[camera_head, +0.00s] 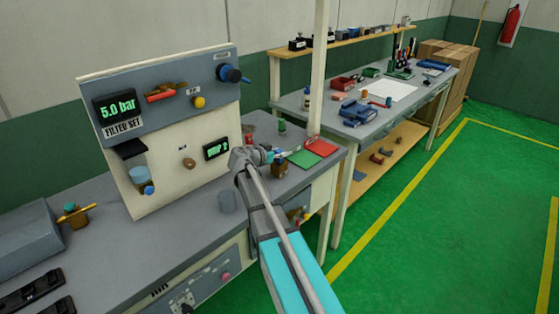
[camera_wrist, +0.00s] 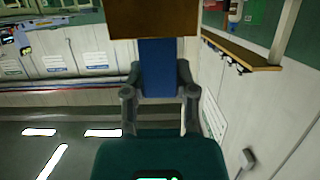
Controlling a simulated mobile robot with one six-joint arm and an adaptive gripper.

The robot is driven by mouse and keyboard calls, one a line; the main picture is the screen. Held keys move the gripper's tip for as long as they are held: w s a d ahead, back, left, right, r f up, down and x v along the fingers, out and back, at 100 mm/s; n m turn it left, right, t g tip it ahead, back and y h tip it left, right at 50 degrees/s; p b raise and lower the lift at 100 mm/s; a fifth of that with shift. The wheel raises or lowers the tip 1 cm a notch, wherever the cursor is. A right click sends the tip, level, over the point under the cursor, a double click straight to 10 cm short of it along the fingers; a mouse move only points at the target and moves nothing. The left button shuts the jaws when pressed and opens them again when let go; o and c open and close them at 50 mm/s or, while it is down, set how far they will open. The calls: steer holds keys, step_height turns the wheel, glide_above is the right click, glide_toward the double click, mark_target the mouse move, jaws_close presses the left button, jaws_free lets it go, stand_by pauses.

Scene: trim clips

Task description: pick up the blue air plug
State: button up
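The blue air plug (camera_wrist: 158,68) shows in the wrist view as a blue upright piece between my fingers, against a brown block (camera_wrist: 153,18). The wrist picture is upside down, so the block lies below the plug. My gripper (camera_wrist: 160,78) has a finger on each side of the plug, with no clear gap on either side; it looks shut on it. In the head view my gripper (camera_head: 272,154) is over the right end of the near bench, right above the small brown block (camera_head: 280,170). There the plug is mostly hidden by the gripper.
The panel (camera_head: 165,135) with knobs and displays stands to the left.

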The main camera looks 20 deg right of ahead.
jaws_close()
steer(key=shift+r, duration=0.2)
step_height(320, 180, up, 2)
steer(key=shift+p, duration=1.2)
steer(key=s+a+r+p, duration=0.3)
steer(key=s+r+p, duration=0.7)
steer(key=s, duration=0.3)
steer(key=shift+s+a+r+p, duration=0.25)
steer(key=shift+a+r+p, duration=0.05)
steer(key=shift+r, duration=0.05)
